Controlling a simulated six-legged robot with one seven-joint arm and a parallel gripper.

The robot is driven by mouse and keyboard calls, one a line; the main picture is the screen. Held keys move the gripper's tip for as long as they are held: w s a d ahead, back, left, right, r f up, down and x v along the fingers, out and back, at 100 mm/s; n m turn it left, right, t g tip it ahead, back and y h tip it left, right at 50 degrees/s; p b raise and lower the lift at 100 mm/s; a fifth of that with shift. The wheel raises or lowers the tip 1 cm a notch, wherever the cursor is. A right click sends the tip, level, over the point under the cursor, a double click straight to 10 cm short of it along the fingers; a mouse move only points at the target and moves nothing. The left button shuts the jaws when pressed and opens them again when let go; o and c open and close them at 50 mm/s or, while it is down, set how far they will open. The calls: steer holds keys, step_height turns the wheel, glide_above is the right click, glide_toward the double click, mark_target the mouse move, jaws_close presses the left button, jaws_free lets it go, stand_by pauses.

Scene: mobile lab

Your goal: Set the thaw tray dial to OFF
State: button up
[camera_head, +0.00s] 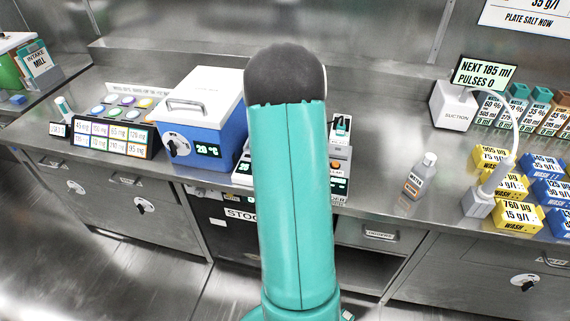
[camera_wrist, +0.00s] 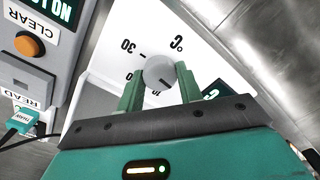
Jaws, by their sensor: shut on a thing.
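In the wrist view, a round grey dial knob (camera_wrist: 158,73) stands on a white panel (camera_wrist: 115,38), seen tilted and nearly upside down. Marks reading 30 and °C show around it. No OFF mark is readable, and the pointer's setting is unclear. My gripper (camera_wrist: 159,82) has one green finger on each side of the knob and is shut on it. A dark display with green characters (camera_wrist: 213,91) is partly hidden behind the right finger. In the head view my arm covers the gripper and the knob.
A grey device (camera_wrist: 25,78) with CLEAR and READ buttons stands close at the left in the wrist view. In the head view, a blue box (camera_head: 213,144) with its own dial stands left of my arm.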

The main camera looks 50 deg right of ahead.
steer(key=shift+n, duration=0.6)
steer(key=o, duration=1)
steer(key=shift+r, duration=0.15)
step_height(320, 180, up, 14)
steer(key=shift+f, duration=0.2)
